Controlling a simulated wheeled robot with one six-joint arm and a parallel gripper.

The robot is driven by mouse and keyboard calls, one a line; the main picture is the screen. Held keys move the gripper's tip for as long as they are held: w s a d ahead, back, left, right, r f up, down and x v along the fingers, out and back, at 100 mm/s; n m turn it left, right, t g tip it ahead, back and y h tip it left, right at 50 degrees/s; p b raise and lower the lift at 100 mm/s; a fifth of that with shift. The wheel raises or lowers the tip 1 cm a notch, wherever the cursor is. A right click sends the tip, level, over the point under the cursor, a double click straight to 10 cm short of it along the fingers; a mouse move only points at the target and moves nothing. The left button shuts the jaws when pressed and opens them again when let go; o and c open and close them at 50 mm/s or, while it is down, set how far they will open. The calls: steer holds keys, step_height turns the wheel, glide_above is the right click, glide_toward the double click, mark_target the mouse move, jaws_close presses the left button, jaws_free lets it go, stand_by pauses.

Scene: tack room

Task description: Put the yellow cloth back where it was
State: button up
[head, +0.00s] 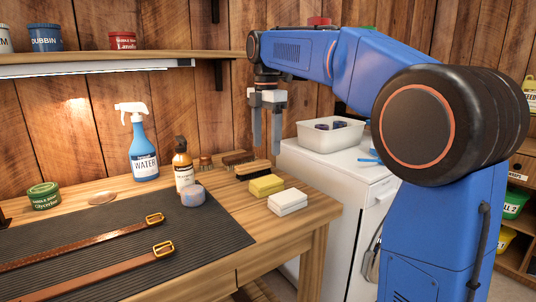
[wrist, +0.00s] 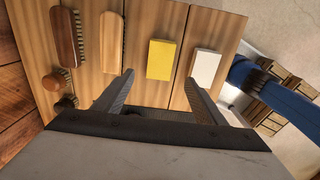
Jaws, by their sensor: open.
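The yellow cloth (head: 266,185), a neat folded block, lies flat on the right end of the wooden table. It also shows in the wrist view (wrist: 161,59), between a long brush on its left and a white folded block on its right. My gripper (head: 266,152) is open and empty, fingers pointing down, in the air above the right end of the table. In the wrist view my gripper's fingertips (wrist: 159,78) stand wide apart, one on each side of the yellow cloth in the picture, and do not touch it. No part of the cloth is hidden in the wrist view.
The white block (head: 287,202) and brushes (head: 252,169) lie close to the cloth. A white tub (head: 329,133) stands on a white appliance (head: 340,165) beyond the table's right edge.

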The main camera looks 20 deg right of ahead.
steer(key=shift+r, duration=0.2)
steer(key=s+d+f+m+t, duration=0.1)
steer(key=s+f+m, duration=0.2)
steer(key=s, duration=0.3)
steer(key=s+d+f+m, duration=0.2)
steer(key=s+f+m, duration=0.1)
steer(key=s, duration=0.3)
steer(key=s+d+f+m+t, duration=0.1)
steer(key=s+d+f+m, duration=0.1)
steer(key=s+m, duration=0.3)
steer(key=shift+s+f+t, duration=0.3)
steer(key=shift+s+f, duration=0.5)
steer(key=shift+s, duration=0.1)
steer(key=s+d+f+m+t, duration=0.2)
steer(key=s+f+m, duration=0.8)
steer(key=s+f, duration=0.4)
step_height(320, 180, down, 2)
steer(key=shift+s+f+m, duration=0.1)
steer(key=shift+s+m, duration=0.2)
